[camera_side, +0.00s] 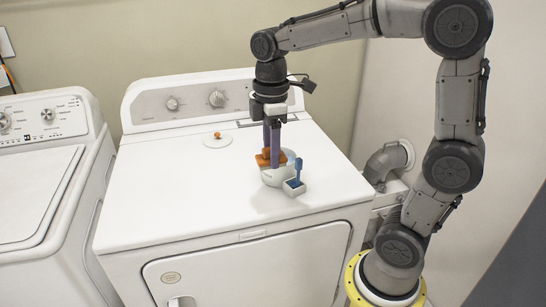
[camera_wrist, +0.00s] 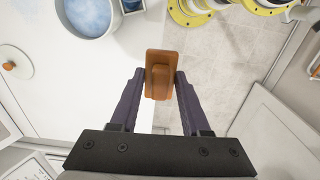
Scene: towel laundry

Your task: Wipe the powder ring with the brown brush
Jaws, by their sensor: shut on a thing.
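My gripper (camera_side: 270,150) has dark purple fingers and is shut on the brown brush (camera_wrist: 160,62). The brush is an orange-brown block with a raised grip, held between the fingertips. In the side view the brush (camera_side: 263,160) overlaps the white bowl (camera_side: 274,179) on the dryer top. In the wrist view the bowl (camera_wrist: 112,28) lies to the upper left, apart from the brush, with bluish-white powder (camera_wrist: 88,12) inside. I cannot tell the brush's height above the dryer. A separate powder ring cannot be made out clearly.
A small white holder (camera_side: 293,188) with a blue brush (camera_side: 285,172) stands beside the bowl. A white lid (camera_side: 217,142) with an orange knob lies further back. The dryer top (camera_side: 165,185) is clear to the left. A washer (camera_side: 35,180) stands further left.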

